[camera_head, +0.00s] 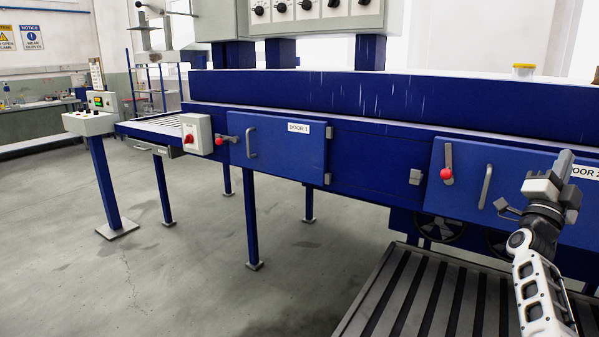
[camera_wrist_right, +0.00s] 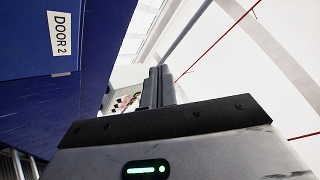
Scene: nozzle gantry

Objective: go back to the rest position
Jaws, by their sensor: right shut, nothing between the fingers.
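My right gripper (camera_head: 563,163) is at the right of the head view, raised in front of the blue door labelled DOOR 2 (camera_head: 526,183). Its fingers are together with nothing between them. In the right wrist view the shut fingers (camera_wrist_right: 158,86) point up, and the DOOR 2 panel (camera_wrist_right: 60,45) is to their left. I cannot tell from these views whether the gripper touches the door. My left gripper is not in view.
The blue machine has a shut door labelled DOOR 1 (camera_head: 285,150) and red-knobbed levers (camera_head: 447,174). A slatted dark platform (camera_head: 425,295) lies below my right arm. A control pedestal (camera_head: 92,124) stands at the left. The grey floor (camera_head: 200,270) is clear at front left.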

